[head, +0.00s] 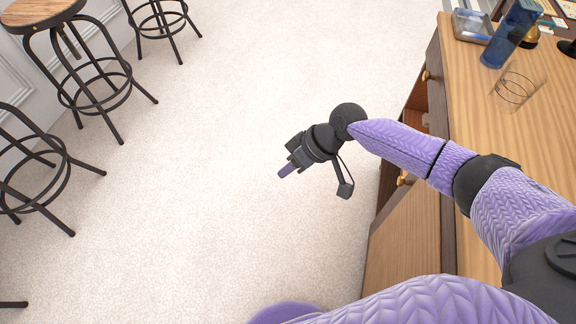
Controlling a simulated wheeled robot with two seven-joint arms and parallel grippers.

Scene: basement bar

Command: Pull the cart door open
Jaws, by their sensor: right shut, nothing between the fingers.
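The wooden cart (497,105) stands along the right side, seen from above. A light wood front panel (408,238) with a darker frame shows below my right arm, and a brass knob (404,180) sits near its upper end. A second brass knob (425,75) is on the front farther up. A darker recess shows between them; I cannot tell how far any door stands open. My right gripper (286,171) is shut and empty over the floor, left of the cart front and apart from it. My right forearm crosses the cart and hides part of its front. My left gripper is out of view.
On the cart top are a blue bottle (511,35), a clear glass (516,89) and a glass tray (472,27). Several stools, one with a wooden seat (38,12), stand at the left by a white panelled wall. The pale floor (215,120) between is clear.

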